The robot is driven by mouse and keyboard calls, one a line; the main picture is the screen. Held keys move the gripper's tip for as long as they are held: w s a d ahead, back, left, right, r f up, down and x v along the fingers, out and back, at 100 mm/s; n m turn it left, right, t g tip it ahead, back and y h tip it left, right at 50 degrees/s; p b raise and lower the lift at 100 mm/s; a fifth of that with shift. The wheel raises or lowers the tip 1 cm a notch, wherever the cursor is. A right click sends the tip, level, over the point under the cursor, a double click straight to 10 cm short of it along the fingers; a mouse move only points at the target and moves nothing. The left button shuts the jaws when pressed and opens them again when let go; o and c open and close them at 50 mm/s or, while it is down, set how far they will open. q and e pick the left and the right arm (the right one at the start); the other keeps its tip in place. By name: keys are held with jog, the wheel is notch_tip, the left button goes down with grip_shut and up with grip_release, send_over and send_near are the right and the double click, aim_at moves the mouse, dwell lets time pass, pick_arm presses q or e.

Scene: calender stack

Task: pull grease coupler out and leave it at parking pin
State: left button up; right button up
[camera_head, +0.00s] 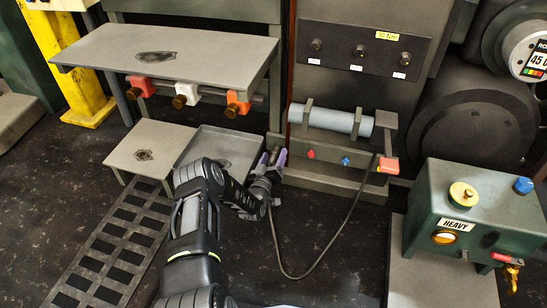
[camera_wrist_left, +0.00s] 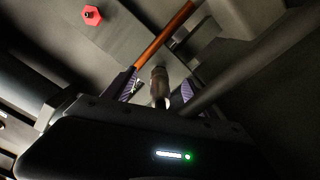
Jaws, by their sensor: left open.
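My left gripper (camera_head: 272,157) is low at the front of the machine, by the right end of the grey tray. It is open, with purple pads on its fingers. In the left wrist view the left gripper (camera_wrist_left: 154,88) has a dark cylindrical fitting (camera_wrist_left: 158,86), which looks like the grease coupler, between its spread fingers. I cannot tell whether a pad touches it. A black hose (camera_head: 275,250) loops over the floor from the red-tipped block to near this gripper. I cannot tell which part is the parking pin; a red knob (camera_head: 310,153) and a blue knob (camera_head: 345,161) sit right of the gripper.
An orange rod (camera_wrist_left: 165,35) and a dark bar run close to the fingers in the wrist view. A grey tray (camera_head: 232,135) is left of the gripper. A grey roll (camera_head: 330,117) lies above the knobs. A green tank (camera_head: 475,205) stands right. Floor around the hose is clear.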

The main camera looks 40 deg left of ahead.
pick_arm(q)
jog(key=shift+s, duration=0.1)
dwell(0.3)
jog(key=shift+p+v, duration=0.7)
jog(key=shift+v, duration=0.15)
jog(key=p+v, duration=0.2)
jog(key=v, duration=0.3)
